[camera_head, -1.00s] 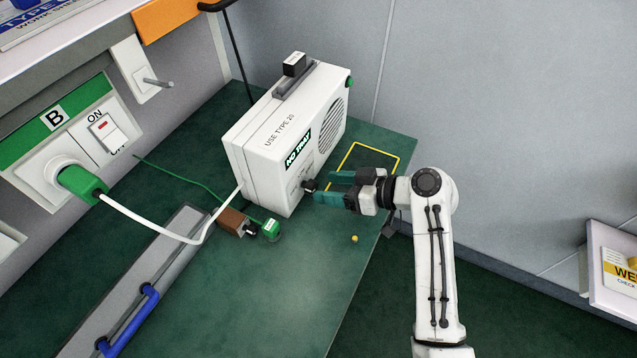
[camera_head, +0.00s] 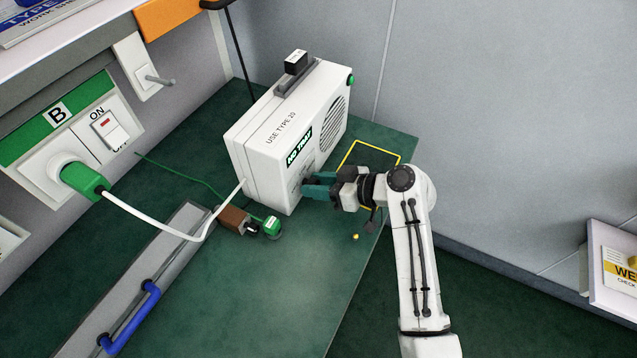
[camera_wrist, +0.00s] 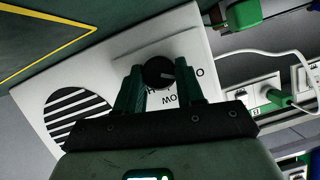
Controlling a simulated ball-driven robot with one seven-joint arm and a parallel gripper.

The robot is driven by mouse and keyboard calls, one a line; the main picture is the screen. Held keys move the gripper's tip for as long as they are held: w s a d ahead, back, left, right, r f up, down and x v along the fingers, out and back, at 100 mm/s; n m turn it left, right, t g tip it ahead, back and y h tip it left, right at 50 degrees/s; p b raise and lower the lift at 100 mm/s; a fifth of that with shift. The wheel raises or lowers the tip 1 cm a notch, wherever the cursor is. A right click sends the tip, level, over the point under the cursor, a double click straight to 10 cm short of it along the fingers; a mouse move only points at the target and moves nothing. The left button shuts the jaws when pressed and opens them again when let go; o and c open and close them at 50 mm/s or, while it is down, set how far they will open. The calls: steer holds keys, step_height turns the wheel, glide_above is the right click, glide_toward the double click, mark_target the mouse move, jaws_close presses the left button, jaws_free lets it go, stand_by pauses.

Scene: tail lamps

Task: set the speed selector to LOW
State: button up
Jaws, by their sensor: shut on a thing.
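The speed selector is a round black knob (camera_wrist: 158,72) on the face of the white machine (camera_head: 262,135). My gripper (camera_head: 310,188) reaches that face from the right. In the wrist view its two green fingers stand on either side of the knob, shut on it. A light mark on the knob points to the right in that view. The lettering around the knob is upside down and partly hidden by the fingers, so I cannot read which setting the mark meets. In the head view the fingers hide the knob.
A green plug (camera_head: 84,181) with a white cable sits in the socket panel at left. A brown block (camera_head: 233,219) and a green-topped item (camera_head: 271,227) stand before the machine. A small yellow ball (camera_head: 355,237) lies near the bench edge. The front of the green bench (camera_head: 270,300) is clear.

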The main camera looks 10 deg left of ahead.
steer(key=c, duration=0.4)
steer(key=shift+m, duration=0.3)
steer(key=m+g, duration=0.1)
steer(key=m+g+y+b, duration=0.1)
steer(key=m, duration=0.1)
steer(key=shift+w+d+f, duration=0.1)
steer(key=shift+w+f, duration=0.05)
steer(key=shift+w, duration=0.1)
steer(key=m+g+y+b, duration=0.1)
steer(key=m, duration=0.1)
steer(key=m+y+b, duration=0.1)
steer(key=m, duration=0.2)
steer(key=shift+f+g, duration=0.15)
steer(key=shift+g, duration=0.25)
steer(key=shift+w, duration=0.1)
steer(key=o, duration=1)
